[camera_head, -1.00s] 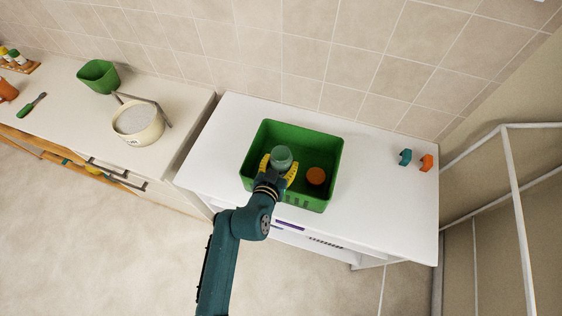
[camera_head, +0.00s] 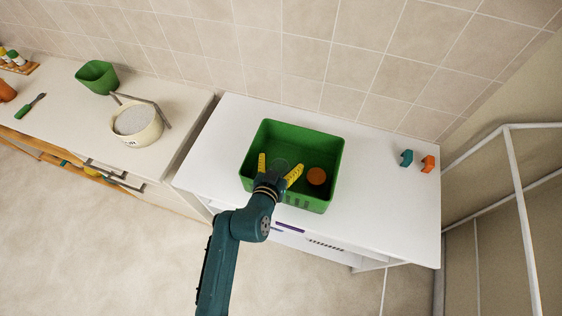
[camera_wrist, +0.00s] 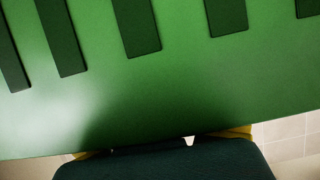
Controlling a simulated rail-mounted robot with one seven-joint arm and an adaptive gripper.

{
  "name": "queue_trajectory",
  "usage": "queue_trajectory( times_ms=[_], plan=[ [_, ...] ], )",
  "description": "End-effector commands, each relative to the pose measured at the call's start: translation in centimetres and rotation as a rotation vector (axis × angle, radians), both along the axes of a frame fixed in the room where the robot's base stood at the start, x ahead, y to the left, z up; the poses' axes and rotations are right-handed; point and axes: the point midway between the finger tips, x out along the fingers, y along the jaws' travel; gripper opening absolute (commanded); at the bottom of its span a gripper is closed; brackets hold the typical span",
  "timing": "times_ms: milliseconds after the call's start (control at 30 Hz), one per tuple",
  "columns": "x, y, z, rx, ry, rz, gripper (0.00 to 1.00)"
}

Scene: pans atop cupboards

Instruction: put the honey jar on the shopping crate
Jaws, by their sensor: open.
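The green shopping crate (camera_head: 331,150) stands on the white cupboard top in the head view; its slotted green wall fills much of the wrist view (camera_wrist: 180,90). My gripper (camera_head: 280,166) is over the crate's left part, its yellow fingers spread wide. Between them a faint, dark greenish round shape (camera_head: 280,163) shows low in the crate. It seems to be the jar, but its outline is dim and I cannot tell how it rests. The fingers look apart from it. In the wrist view the fingers are mostly hidden behind my gripper's dark body.
Teal (camera_head: 406,157) and orange (camera_head: 428,163) small pieces stand at the cupboard's right. A cream pot (camera_head: 137,123) and a green container (camera_head: 97,77) are on the left counter. White top around the crate is clear.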

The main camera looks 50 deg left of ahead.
Motion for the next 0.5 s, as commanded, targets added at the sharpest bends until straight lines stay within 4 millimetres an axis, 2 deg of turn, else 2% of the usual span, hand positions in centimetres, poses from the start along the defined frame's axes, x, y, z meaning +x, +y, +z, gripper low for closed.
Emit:
queue_trajectory(
  times_ms=[33, 100, 300, 333, 500],
  plan=[
    [-0.5, -0.5, -2.0, -0.022, 0.032, -0.002, 0.94],
    [-0.5, -0.5, -2.0, -0.022, 0.033, -0.002, 0.94],
    [-0.8, -0.7, -0.4, -0.024, 0.034, -0.002, 0.94],
    [-1.4, -1.1, -0.5, -0.023, 0.034, -0.001, 0.94],
    [-4.5, -3.1, 1.6, -0.017, 0.024, 0.000, 0.94]
  ],
)
